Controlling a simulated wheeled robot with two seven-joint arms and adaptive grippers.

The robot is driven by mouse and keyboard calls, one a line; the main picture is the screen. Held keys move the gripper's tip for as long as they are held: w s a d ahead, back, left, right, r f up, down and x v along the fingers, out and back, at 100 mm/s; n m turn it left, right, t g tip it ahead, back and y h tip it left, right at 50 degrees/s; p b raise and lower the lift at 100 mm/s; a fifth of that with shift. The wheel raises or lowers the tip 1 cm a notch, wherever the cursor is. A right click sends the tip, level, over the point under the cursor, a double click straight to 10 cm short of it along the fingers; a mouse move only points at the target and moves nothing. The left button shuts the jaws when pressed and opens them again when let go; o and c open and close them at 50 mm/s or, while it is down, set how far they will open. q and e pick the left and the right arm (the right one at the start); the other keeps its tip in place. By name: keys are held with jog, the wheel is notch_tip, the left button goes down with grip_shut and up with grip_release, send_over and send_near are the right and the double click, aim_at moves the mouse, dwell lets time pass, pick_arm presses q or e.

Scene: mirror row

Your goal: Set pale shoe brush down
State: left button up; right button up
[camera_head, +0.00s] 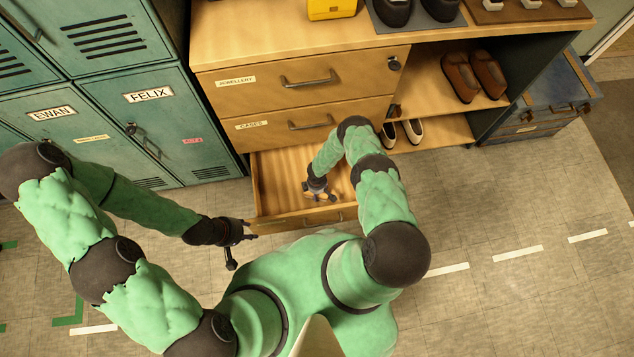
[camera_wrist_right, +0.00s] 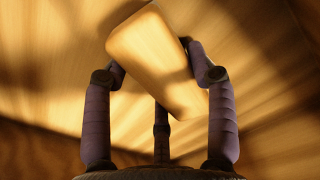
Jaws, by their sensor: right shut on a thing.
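The pale shoe brush (camera_wrist_right: 155,62) is a light wooden block between the fingers of my right gripper (camera_wrist_right: 158,80), tilted in the right wrist view. My right gripper (camera_head: 319,192) is shut on it, inside the open bottom drawer (camera_head: 280,165) in the head view. The brush is too small or hidden to make out there. I cannot tell whether it touches the drawer floor. My left gripper (camera_head: 241,244) is open and empty, outside the drawer's front left corner.
The drawer front (camera_head: 300,218) and side walls surround my right gripper. The wooden cabinet (camera_head: 300,78) stands above, with brown shoes (camera_head: 474,77) on its open shelf. Green lockers (camera_head: 140,120) stand to the left.

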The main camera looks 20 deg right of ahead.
jog(key=shift+f, duration=0.1)
jog(key=o, duration=1.3)
jog(key=shift+o, duration=0.2)
